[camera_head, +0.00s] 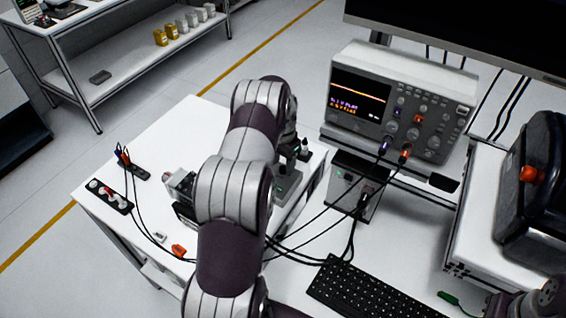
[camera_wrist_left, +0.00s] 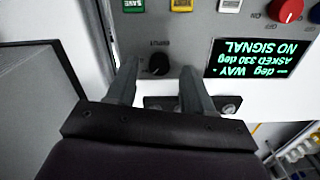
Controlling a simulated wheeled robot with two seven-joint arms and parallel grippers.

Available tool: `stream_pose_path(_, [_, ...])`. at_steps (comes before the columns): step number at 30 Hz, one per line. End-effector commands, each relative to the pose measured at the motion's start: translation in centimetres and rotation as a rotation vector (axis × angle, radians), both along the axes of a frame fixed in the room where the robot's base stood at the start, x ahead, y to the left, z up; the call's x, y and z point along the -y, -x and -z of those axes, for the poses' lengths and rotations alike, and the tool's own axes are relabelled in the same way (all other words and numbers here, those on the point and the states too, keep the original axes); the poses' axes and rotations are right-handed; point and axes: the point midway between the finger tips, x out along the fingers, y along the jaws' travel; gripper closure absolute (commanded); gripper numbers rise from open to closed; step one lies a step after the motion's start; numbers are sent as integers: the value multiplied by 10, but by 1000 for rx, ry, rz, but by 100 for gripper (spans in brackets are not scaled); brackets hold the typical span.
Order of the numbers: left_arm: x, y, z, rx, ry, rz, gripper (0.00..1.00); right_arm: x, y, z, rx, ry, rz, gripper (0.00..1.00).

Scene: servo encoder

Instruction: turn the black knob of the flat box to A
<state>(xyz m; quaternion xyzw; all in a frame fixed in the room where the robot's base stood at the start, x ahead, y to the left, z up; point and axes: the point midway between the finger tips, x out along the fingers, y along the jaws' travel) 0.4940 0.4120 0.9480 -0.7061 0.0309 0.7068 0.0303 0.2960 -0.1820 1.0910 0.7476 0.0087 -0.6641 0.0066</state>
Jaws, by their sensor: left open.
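The flat box (camera_wrist_left: 215,28) shows its grey face upside down in the left wrist view. Its small black knob (camera_wrist_left: 158,65) sits beside the word INPUT; where its pointer stands is too small to tell. My left gripper (camera_wrist_left: 159,72) is open, with one finger on each side of the knob and a gap visible on both sides. The box's screen (camera_wrist_left: 258,58) reads NO SIGNAL and ASKED 330 deg in green. In the head view my left arm covers much of the box, and the knob is hidden. My right gripper is not clearly in view.
The box face also carries a red knob (camera_wrist_left: 286,10) marked ON and OFF, and a green SAVE button (camera_wrist_left: 133,5). In the head view an oscilloscope (camera_head: 400,105), a keyboard (camera_head: 370,290) and black cables share the white table (camera_head: 150,215).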

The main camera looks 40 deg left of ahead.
Motion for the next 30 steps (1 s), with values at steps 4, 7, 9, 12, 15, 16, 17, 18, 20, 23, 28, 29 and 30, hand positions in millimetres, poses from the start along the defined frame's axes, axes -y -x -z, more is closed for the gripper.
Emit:
stream_pose_path(4, [0,0,12,-1,1,0,48,0,0,-4,0,0,0,100])
stream_pose_path(7, [0,0,14,1,-1,0,48,0,0,-3,0,0,0,100])
stream_pose_path(9, [0,0,15,1,-1,0,48,0,0,-3,-1,0,0,100])
stream_pose_path(12, [0,0,15,1,0,0,52,0,0,-3,-1,0,0,100])
stream_pose_path(15, [0,0,14,1,0,-1,84,0,0,-3,-1,0,0,100])
stream_pose_path(16, [0,0,14,1,0,-1,94,0,0,-3,-1,0,0,100])
stream_pose_path(17, [0,0,14,1,0,-1,100,0,0,-3,-1,0,0,100])
stream_pose_path(18, [0,0,14,1,0,-1,100,0,0,-3,-1,0,0,100])
stream_pose_path(20, [0,0,14,1,0,-1,100,0,0,-3,-1,0,0,100])
stream_pose_path(23, [0,0,14,1,0,-7,100,0,0,-2,-1,0,0,100])
stream_pose_path(28, [0,0,15,0,0,-50,100,0,0,0,-1,0,0,100])
stream_pose_path(29, [0,0,15,0,0,-64,100,0,0,1,-1,0,0,100])
stream_pose_path(30, [0,0,15,0,0,-85,100,0,0,2,-1,0,0,100])
